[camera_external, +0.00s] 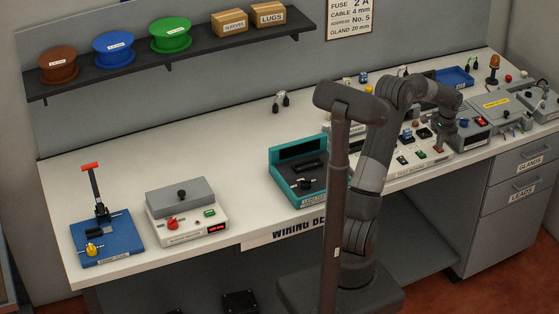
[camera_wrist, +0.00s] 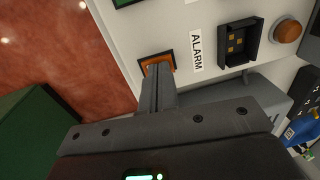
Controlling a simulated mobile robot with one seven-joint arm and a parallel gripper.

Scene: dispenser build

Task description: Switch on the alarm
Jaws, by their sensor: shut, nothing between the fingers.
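The alarm switch (camera_wrist: 148,57) is an orange rocker in a dark frame on a light panel (camera_wrist: 125,30), beside the printed ALARM label (camera_wrist: 195,49). My gripper (camera_wrist: 158,68) is shut and empty, with its fingertips over the switch and hiding part of it. I cannot tell whether they touch or press it. In the external view my gripper (camera_external: 439,147) is low over the front right part of the test panel. An orange dome lamp (camera_wrist: 288,31) sits on the same panel, beyond a dark socket with orange contacts (camera_wrist: 238,42); the dome does not look clearly lit.
A green-edged switch (camera_wrist: 122,2) is close by on the panel. A teal tester (camera_external: 300,170), a grey-lidded unit (camera_external: 182,195) and a blue crimp stand (camera_external: 105,240) stand to the left. Boxes and an orange beacon (camera_external: 494,62) are at the right. The bench's middle left is clear.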

